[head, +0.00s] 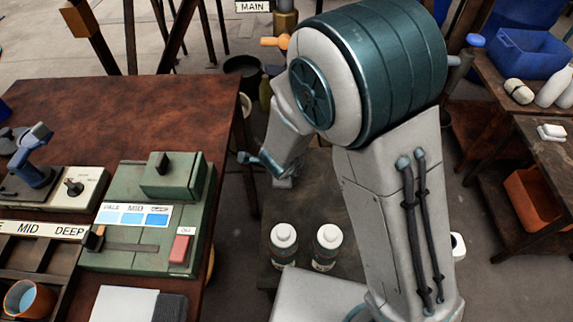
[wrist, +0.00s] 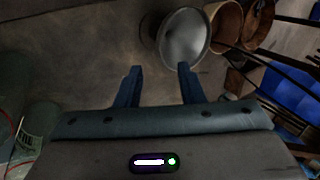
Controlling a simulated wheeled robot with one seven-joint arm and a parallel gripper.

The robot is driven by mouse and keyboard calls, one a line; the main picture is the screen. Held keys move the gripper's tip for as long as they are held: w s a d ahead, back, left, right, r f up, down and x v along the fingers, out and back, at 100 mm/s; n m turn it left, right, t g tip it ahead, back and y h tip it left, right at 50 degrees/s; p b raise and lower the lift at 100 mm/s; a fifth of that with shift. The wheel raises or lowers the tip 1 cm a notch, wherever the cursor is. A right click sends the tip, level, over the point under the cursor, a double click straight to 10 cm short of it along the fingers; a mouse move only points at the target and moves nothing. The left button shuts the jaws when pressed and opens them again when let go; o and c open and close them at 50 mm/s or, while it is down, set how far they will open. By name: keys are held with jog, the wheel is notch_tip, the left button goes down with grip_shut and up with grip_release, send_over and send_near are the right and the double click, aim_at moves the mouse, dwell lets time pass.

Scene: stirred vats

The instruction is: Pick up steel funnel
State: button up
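The steel funnel (wrist: 184,40) shows in the wrist view as a grey, wide-mouthed cone at the top centre, just beyond the right fingertip. My gripper (wrist: 160,70) is open, with its two blue fingers apart and nothing between them. I cannot tell whether the right finger touches the funnel or only overlaps it in the view. In the head view my arm covers much of the middle, and I cannot make out the funnel there.
Two white-capped bottles (head: 283,245) (head: 327,247) stand on a low dark table below my arm. A brown worktable (head: 150,95) with a green control box (head: 140,235) is at left. In the wrist view, brown round vessels (wrist: 226,22) sit right beside the funnel.

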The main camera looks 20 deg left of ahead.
jog(key=b+x, duration=0.2)
jog(key=x, duration=0.2)
jog(key=b+x, duration=0.2)
jog(key=x, duration=0.2)
jog(key=d+b+x, duration=0.1)
jog(key=b+x, duration=0.2)
jog(key=x, duration=0.1)
jog(key=shift+w, duration=0.15)
jog(key=shift+r, duration=0.1)
grip_shut()
